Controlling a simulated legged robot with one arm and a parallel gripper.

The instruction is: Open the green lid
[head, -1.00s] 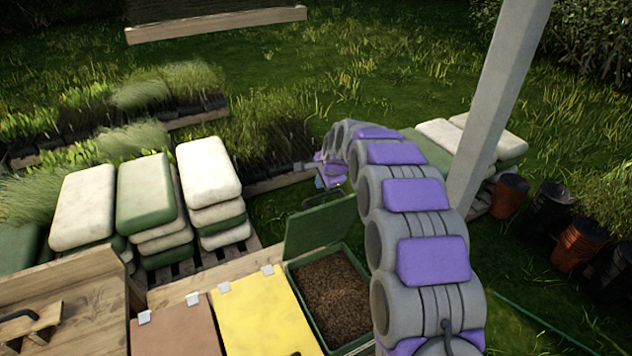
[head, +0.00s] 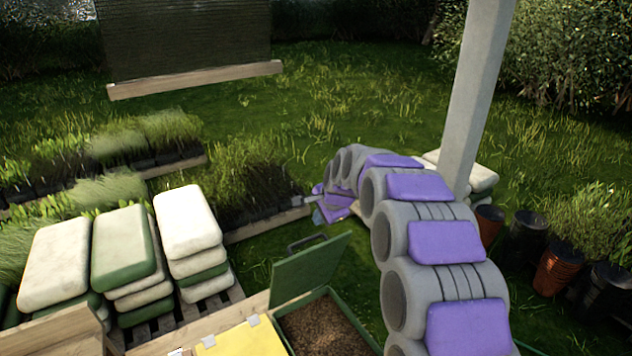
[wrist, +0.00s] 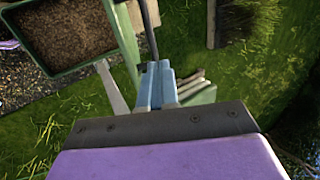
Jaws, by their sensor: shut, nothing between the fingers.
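The green lid (head: 309,270) stands raised and tilted back at the far edge of its green bin (head: 352,322), with a dark handle (head: 307,241) on its upper edge. Brown soil-like material shows inside the open bin. My gripper (head: 310,199) is beyond the lid, apart from it, at the end of my arm. In the wrist view, my gripper's blue fingers (wrist: 157,78) are together with nothing visible between them, and the open bin (wrist: 105,50) shows at the upper left.
A yellow lid (head: 232,340) lies shut left of the bin. Stacked white and green sacks (head: 122,246) stand on pallets at the left. A grey post (head: 478,95) rises behind my arm, with dark and orange pots (head: 557,270) at the right. Open grass lies beyond.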

